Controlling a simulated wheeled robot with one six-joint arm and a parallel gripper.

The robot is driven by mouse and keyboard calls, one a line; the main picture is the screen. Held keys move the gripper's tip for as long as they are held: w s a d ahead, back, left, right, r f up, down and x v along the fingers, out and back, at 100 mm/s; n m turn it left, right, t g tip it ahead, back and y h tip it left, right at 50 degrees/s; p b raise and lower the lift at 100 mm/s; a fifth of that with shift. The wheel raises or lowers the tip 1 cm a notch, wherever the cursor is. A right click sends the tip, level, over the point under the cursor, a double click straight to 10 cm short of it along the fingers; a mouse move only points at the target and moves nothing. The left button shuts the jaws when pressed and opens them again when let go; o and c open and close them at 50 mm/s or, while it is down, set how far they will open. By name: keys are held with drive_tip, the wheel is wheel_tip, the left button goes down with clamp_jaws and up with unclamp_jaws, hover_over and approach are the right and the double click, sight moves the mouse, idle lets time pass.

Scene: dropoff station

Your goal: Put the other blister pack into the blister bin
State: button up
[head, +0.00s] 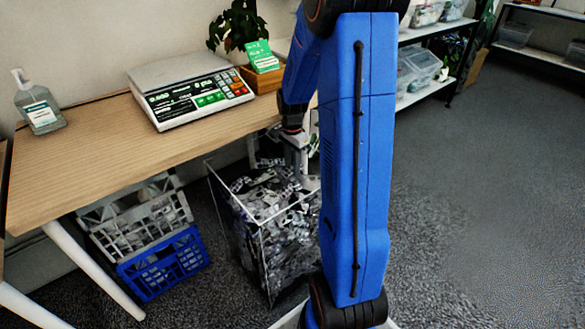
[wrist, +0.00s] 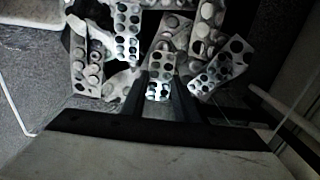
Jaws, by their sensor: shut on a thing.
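The blister bin (head: 262,255) is a clear-walled box on the floor beside the table, filled with silvery blister packs. My gripper (head: 297,165) points down at the bin's opening, partly hidden behind my blue arm. In the wrist view my gripper (wrist: 159,82) is shut on a blister pack (wrist: 159,91), which shows between the two dark fingers. Several other blister packs (wrist: 127,30) lie loose beneath and around it. I cannot tell whether the held pack touches them.
The wooden table (head: 90,150) holds a scale (head: 190,90), a sanitizer bottle (head: 38,103) and a wooden box with a green card (head: 262,57). White and blue crates (head: 165,265) stand under it. Shelves are at the back right. The right-hand floor is clear.

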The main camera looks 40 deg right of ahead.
drive_tip(key=shift+f, duration=0.85)
drive_tip(key=shift+f, duration=0.15)
drive_tip(key=o, duration=1)
wheel_tip(320, 180, up, 12)
drive_tip(key=s+a+r+n+t, duration=0.2)
drive_tip(key=s+a+r+n, duration=0.7)
drive_tip(key=a, duration=0.4)
drive_tip(key=s+a+n+t, duration=0.1)
drive_tip(key=s+a+n, duration=0.1)
drive_tip(key=s, duration=0.3)
drive_tip(key=s+a+r+n+t, duration=0.1)
drive_tip(key=s+a+n, duration=0.2)
drive_tip(key=s, duration=0.3)
drive_tip(key=s+a+n, duration=0.3)
drive_tip(key=s, duration=0.2)
drive_tip(key=shift+s+r+n+t, duration=0.15)
drive_tip(key=shift+r+n+t, duration=0.15)
drive_tip(key=shift+t, duration=0.1)
